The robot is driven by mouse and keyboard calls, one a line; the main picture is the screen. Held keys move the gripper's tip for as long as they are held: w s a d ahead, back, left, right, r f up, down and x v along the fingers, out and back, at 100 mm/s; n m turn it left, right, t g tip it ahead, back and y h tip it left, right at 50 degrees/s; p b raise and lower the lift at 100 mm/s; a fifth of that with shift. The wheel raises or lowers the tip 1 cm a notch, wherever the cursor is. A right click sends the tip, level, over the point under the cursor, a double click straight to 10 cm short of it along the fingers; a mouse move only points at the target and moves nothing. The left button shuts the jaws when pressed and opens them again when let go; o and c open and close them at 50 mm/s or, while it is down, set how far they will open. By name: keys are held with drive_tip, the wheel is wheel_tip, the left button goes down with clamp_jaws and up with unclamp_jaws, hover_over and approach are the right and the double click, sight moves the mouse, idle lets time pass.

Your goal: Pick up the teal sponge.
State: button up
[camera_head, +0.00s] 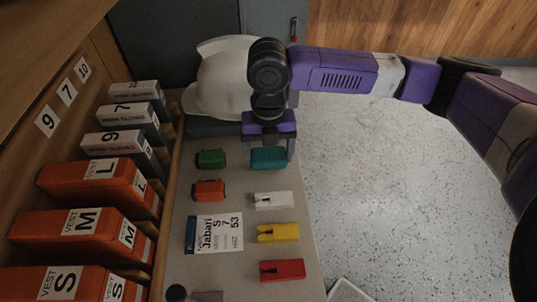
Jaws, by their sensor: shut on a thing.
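The teal sponge (268,158) is a small block at the far right of the grey shelf top (210,280), near its right edge. My gripper (268,150) points down over the sponge, with its fingers on either side of it. The gripper is shut on the sponge. Whether the sponge touches the surface below cannot be told from this view.
A white helmet (222,80) stands just behind my gripper. Green (211,158) and orange (208,190) items lie to the left. White (273,200), yellow (278,232) and red (282,270) items lie nearer, beside a printed card (214,233). Boxes (90,190) line the left.

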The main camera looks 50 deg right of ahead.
sight(269, 154)
wheel_tip(269, 154, up, 20)
idle(0.5)
drive_tip(key=o, duration=0.6)
drive_tip(key=c, duration=0.4)
